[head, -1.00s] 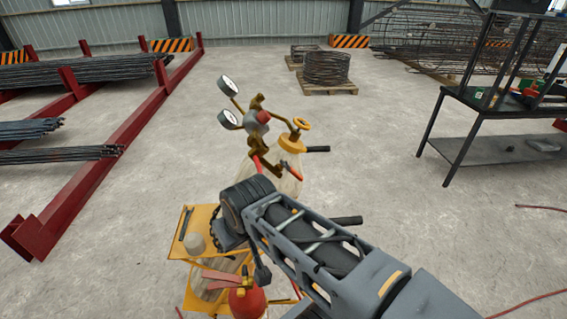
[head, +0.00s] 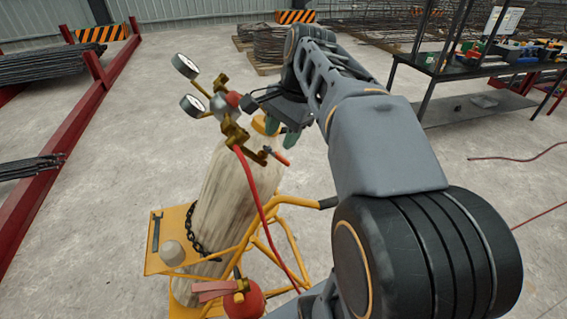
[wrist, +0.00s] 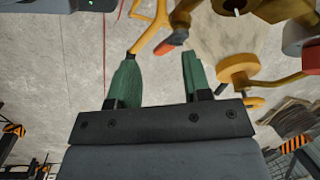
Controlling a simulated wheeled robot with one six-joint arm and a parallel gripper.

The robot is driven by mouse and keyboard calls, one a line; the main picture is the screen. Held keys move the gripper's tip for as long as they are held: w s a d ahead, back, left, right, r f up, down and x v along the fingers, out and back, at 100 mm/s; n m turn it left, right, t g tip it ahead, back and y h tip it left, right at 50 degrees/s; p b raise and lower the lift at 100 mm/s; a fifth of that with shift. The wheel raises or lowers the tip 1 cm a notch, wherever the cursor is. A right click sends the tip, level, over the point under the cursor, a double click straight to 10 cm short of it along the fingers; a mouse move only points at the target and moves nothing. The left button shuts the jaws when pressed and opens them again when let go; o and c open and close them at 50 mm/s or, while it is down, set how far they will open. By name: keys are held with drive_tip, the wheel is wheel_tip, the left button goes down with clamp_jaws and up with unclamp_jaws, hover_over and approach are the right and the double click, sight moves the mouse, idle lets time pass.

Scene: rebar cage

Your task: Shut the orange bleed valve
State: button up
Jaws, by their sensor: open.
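The orange bleed valve lever (head: 281,158) sticks out from the brass fitting below the regulator (head: 229,104) on the gas cylinder (head: 225,185). In the wrist view its orange tip (wrist: 168,46) shows just beyond and between the fingertips, nearer the right one. My gripper (head: 288,140) has green fingers and hangs at the cylinder's top, just above and right of the lever. In the wrist view my gripper (wrist: 160,65) is open and empty. Its fingers do not visibly touch the lever; the exact depth is hard to tell.
A yellow round part (wrist: 238,68) stands right of the fingers in the wrist view. Two gauges (head: 190,85) stick out left. A red hose (head: 262,215) hangs from the regulator over the yellow cart (head: 155,245), which bears a fire extinguisher (head: 244,303). The black workbench (head: 435,70) stands right.

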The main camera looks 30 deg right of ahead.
sight(280, 157)
drive_tip(key=w+d+r+m+y+b, duration=0.1)
drive_tip(key=w+d+r+m+y, duration=0.15)
drive_tip(key=d+m, duration=0.35)
drive_tip(key=shift+g+h, duration=0.25)
drive_tip(key=shift+g, duration=0.15)
drive_tip(key=x, duration=0.4)
drive_tip(key=b+x, duration=0.1)
drive_tip(key=x, duration=0.3)
drive_tip(key=s+x, duration=0.1)
drive_tip(key=x, duration=0.3)
drive_tip(key=shift+w+a+f+b, duration=0.15)
drive_tip(key=shift+a+f+b, duration=0.15)
drive_tip(key=shift+f, duration=0.05)
clamp_jaws()
